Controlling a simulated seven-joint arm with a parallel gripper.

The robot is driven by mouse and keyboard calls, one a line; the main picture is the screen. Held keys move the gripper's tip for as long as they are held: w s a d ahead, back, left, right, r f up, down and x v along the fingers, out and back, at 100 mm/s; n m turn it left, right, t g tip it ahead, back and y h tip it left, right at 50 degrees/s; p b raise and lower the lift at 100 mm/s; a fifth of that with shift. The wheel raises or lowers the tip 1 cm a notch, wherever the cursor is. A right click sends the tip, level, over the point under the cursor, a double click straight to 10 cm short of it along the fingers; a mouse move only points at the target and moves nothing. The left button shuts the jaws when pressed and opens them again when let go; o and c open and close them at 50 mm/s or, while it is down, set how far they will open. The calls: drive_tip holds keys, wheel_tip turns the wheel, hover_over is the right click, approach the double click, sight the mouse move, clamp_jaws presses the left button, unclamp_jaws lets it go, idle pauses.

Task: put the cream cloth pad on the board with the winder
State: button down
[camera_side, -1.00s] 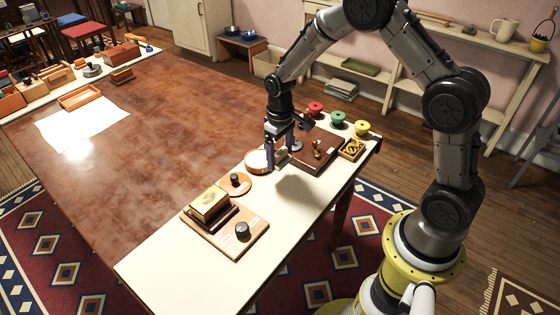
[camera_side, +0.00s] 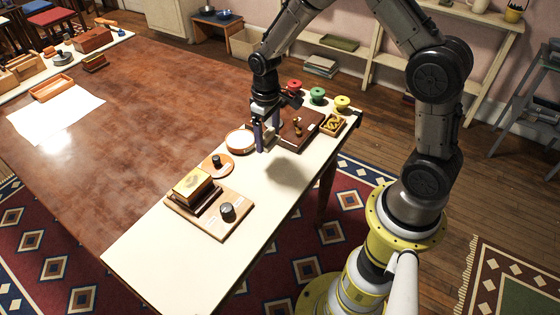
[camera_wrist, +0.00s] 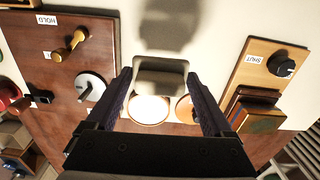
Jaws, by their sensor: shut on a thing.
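My gripper (camera_side: 267,140) is shut on the cream cloth pad and holds it above the pale table, with its shadow below. In the wrist view the pad (camera_wrist: 160,78) sits between the two fingers (camera_wrist: 162,88). The dark brown board (camera_wrist: 100,28) with a brass crank, the likely winder (camera_wrist: 68,45), a round grey dial and a HOLD label is left of the gripper there. In the side view this brown board (camera_side: 312,117) lies right of my gripper, with the brass winder (camera_side: 297,127) on it; the gripper hides part of the board.
A round pale dish (camera_side: 240,141) and an orange disc with black knob (camera_side: 217,163) lie left of the gripper. A light wood board (camera_side: 222,229) carries a dark knob and gold-topped box. Spools and a small wooden box (camera_side: 332,124) stand near the brown board. The table's near-left end is clear.

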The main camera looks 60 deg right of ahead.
drive_tip(key=s+r, duration=0.3)
drive_tip(key=s, duration=0.7)
drive_tip(key=s+r, duration=0.3)
drive_tip(key=s, duration=0.8)
hover_over(294, 164)
wheel_tip(294, 164, down, 10)
drive_tip(key=shift+s+r, duration=0.1)
drive_tip(key=shift+s, duration=0.05)
drive_tip(key=shift+f, duration=1.55)
drive_tip(key=shift+f, duration=0.15)
unclamp_jaws()
